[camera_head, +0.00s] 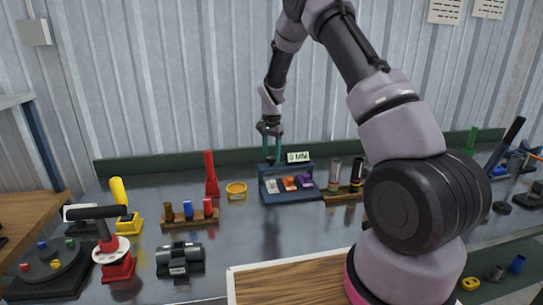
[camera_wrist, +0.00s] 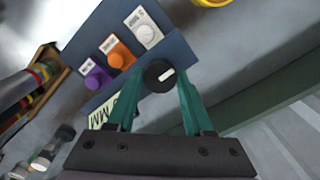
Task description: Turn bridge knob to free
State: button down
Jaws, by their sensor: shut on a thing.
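The dark blue bridge box (camera_head: 265,183) stands on the bench near the back wall, with a "0 MM" sign (camera_head: 298,157) on top. Its front carries a white, an orange and a purple label, each with a round knob or button. In the wrist view a round black knob (camera_wrist: 160,75) with a short white mark sits at the box's upper edge. My gripper (camera_head: 271,160) is over the box's top left, its teal fingers shut on the black knob from both sides. In the head view the fingers hide this knob.
A yellow ring (camera_head: 236,189) and a red-handled tool (camera_head: 211,175) stand left of the box. A green rail (camera_head: 180,162) runs behind.

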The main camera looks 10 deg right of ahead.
jog(key=n, duration=0.4)
jog(key=shift+n, duration=0.4)
jog(key=n, duration=0.4)
jog(key=shift+n, duration=0.3)
jog(key=n, duration=0.4)
jog(key=shift+n, duration=2.1)
jog(key=shift+c, duration=1.4)
grip_release()
